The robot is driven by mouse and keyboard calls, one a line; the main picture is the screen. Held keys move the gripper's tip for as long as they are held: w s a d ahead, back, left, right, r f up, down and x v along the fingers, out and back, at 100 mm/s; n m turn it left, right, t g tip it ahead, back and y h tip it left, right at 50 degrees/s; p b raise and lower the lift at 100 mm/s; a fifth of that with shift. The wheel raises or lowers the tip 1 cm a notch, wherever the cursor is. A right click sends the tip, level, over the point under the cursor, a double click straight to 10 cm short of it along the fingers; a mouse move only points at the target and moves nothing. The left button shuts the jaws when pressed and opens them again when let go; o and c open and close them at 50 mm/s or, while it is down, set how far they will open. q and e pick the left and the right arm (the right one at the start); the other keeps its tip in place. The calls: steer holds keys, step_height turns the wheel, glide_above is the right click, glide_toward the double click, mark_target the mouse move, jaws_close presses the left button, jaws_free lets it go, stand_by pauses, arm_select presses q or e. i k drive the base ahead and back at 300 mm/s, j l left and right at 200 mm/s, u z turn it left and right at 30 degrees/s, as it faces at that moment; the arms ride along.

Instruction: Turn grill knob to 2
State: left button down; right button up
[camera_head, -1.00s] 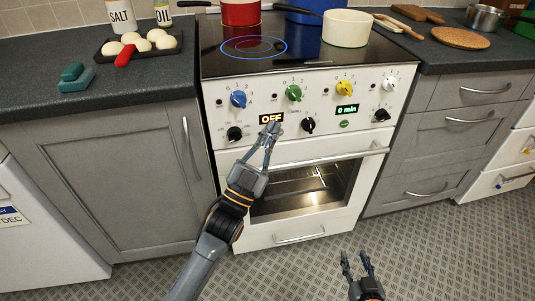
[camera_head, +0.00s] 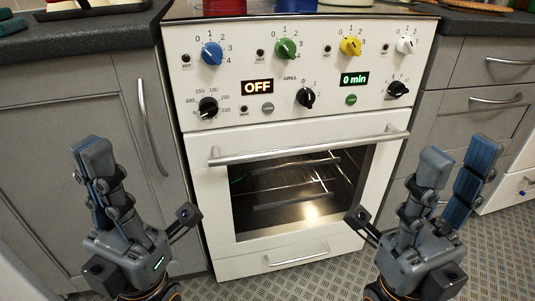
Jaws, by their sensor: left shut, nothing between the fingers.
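The grill knob (camera_head: 306,98) is a small black knob in the lower row of the white oven's control panel, beside the printed word GRILL. It has small numbers around its top. I cannot tell for certain which number its pointer faces. My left gripper (camera_head: 94,150) is shut and empty at the lower left, in front of the grey cabinet and well away from the knob. My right gripper (camera_head: 458,160) is open and empty at the lower right, with its two fingers apart, also away from the knob. Nothing hides the knob.
The left black knob (camera_head: 208,107) and right black knob (camera_head: 397,89) flank it. Blue (camera_head: 212,53), green (camera_head: 286,48), yellow (camera_head: 351,45) and white (camera_head: 405,45) knobs sit above. A display (camera_head: 257,87) reads OFF; another (camera_head: 354,79) reads 0 min. The oven door handle (camera_head: 310,146) sticks out below.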

mark_target(305, 96)
steer(key=i+j+z, duration=0.1)
steer(key=j+z, duration=0.6)
steer(key=i+j, duration=0.05)
steer(key=j, duration=0.05)
